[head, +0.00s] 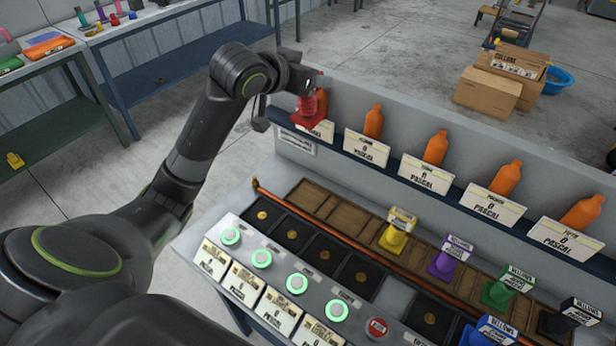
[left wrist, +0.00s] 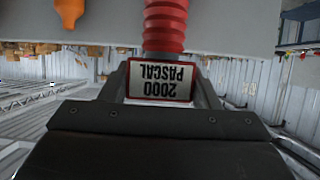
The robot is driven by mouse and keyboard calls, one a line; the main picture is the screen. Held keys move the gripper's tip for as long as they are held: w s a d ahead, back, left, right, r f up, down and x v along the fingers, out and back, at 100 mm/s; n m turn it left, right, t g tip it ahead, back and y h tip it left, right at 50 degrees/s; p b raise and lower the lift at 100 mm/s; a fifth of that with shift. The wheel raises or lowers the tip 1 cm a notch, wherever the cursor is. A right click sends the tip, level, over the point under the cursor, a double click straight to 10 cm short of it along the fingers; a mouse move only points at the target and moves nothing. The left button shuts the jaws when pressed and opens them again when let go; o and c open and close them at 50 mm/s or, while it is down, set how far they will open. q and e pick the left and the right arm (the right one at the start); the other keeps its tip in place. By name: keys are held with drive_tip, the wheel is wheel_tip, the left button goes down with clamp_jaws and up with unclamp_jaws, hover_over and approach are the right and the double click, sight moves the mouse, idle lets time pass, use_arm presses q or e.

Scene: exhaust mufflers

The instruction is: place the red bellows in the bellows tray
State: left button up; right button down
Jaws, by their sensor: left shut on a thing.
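My left gripper (head: 303,88) is shut on the red bellows (head: 309,108) and holds it up in front of the back ledge, at the left end of the row of orange bottles. In the left wrist view the red bellows (left wrist: 165,25) shows ribs and a label reading 2000 PASCAL, upside down. The bellows tray is likely the wooden tray (head: 345,219) with compartments on the bench. Its left compartments are empty. Yellow (head: 398,232), purple (head: 449,258), green (head: 497,288), black and blue bellows stand toward its right. My right gripper is not in view.
Several orange bottles (head: 435,148) stand on the back ledge behind white 0 PASCAL cards (head: 426,174). A copper-coloured rail (head: 350,244) separates the wooden tray from black pads (head: 325,251). Green-lit buttons (head: 262,258) and a red button (head: 377,327) line the front.

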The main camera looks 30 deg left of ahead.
use_arm(q)
wheel_tip(320, 180, down, 26)
drive_tip(key=p, duration=0.2)
drive_tip(key=shift+s+d, duration=0.1)
drive_tip(key=shift+f, duration=0.1)
drive_tip(key=o, duration=1.5)
drive_tip(key=shift+o, duration=0.2)
